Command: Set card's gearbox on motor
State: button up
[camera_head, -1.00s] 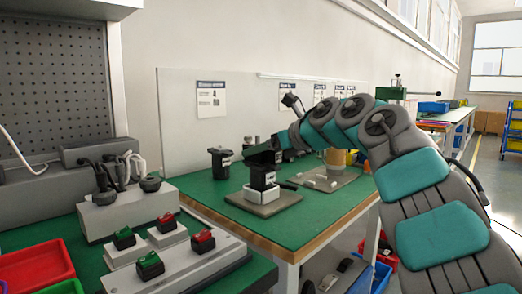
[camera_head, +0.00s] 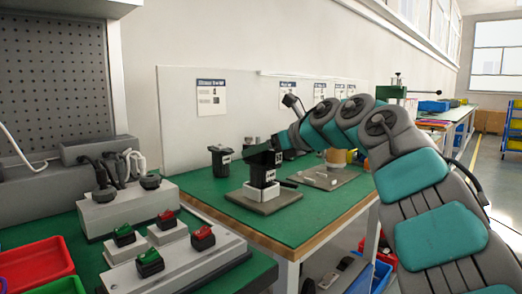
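A black motor-like unit (camera_head: 262,172) with a small white label stands upright in a white block (camera_head: 261,190) on a grey plate (camera_head: 264,201) on the green table. My gripper (camera_head: 264,158) is at the top of this unit, its fingers dark against the dark part, so I cannot tell whether it is open or shut. A similar black unit with a white label (camera_head: 221,160) stands at the left on the table. A card (camera_head: 211,97) with a dark header and small pictures is on the white panel behind. I cannot tell which part is the gearbox.
A second grey plate (camera_head: 325,178) with small pale parts lies to the right, partly behind my arm. In front are a grey box with red and green switches (camera_head: 178,265) and a red bin (camera_head: 37,268). Green table surface is free around the front plate.

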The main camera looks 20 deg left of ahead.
jog(key=o, duration=0.3)
jog(key=shift+o, duration=0.2)
jog(key=shift+d, duration=0.1)
jog(key=shift+s+d+r, duration=0.15)
jog(key=shift+s+d, duration=0.05)
jog(key=shift+d, duration=0.3)
jog(key=b+v, duration=0.1)
jog(key=v, duration=0.5)
jog(key=shift+d+r, duration=0.15)
